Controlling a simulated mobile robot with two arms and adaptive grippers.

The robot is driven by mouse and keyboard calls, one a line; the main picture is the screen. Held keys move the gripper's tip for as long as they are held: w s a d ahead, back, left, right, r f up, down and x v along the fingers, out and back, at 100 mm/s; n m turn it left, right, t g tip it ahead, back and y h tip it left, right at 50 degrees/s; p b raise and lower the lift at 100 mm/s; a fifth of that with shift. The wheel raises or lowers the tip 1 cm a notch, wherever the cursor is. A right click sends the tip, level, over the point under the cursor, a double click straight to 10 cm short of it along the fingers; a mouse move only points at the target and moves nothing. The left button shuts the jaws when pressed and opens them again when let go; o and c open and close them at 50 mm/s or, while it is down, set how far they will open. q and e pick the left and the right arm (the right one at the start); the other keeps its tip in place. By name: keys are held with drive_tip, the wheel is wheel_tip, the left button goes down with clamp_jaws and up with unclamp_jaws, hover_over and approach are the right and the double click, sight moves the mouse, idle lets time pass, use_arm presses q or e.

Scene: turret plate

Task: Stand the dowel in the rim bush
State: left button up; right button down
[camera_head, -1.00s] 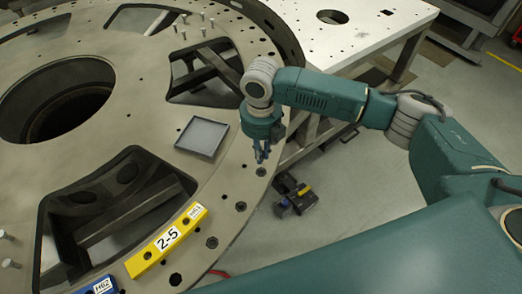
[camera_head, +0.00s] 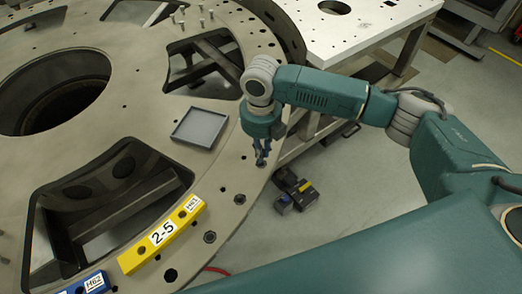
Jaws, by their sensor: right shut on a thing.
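My right gripper (camera_head: 261,158) points down at the right rim of the grey turret plate (camera_head: 155,92). It is shut on the dowel, which is too small and too much covered by the fingers to make out. The fingertips overlap a dark bush in the rim, and I cannot tell whether the dowel is above it or in it. Another rim hole (camera_head: 240,198) lies nearer along the edge. My left gripper is not in view.
A shallow grey tray (camera_head: 177,138) lies on the plate left of the gripper. A yellow block marked 2-5 (camera_head: 133,263) and a blue block (camera_head: 95,284) lie near the front rim. Several pins (camera_head: 202,22) stand at the back. A white table (camera_head: 365,22) is behind.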

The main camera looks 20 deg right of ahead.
drive_tip(key=shift+f+b, duration=0.4)
drive_tip(key=shift+f, duration=0.2)
drive_tip(key=shift+f+b, duration=0.5)
drive_tip(key=shift+f, duration=0.75)
drive_tip(key=c, duration=1.7)
unclamp_jaws()
wheel_tip(320, 180, up, 12)
drive_tip(key=shift+r, duration=0.1)
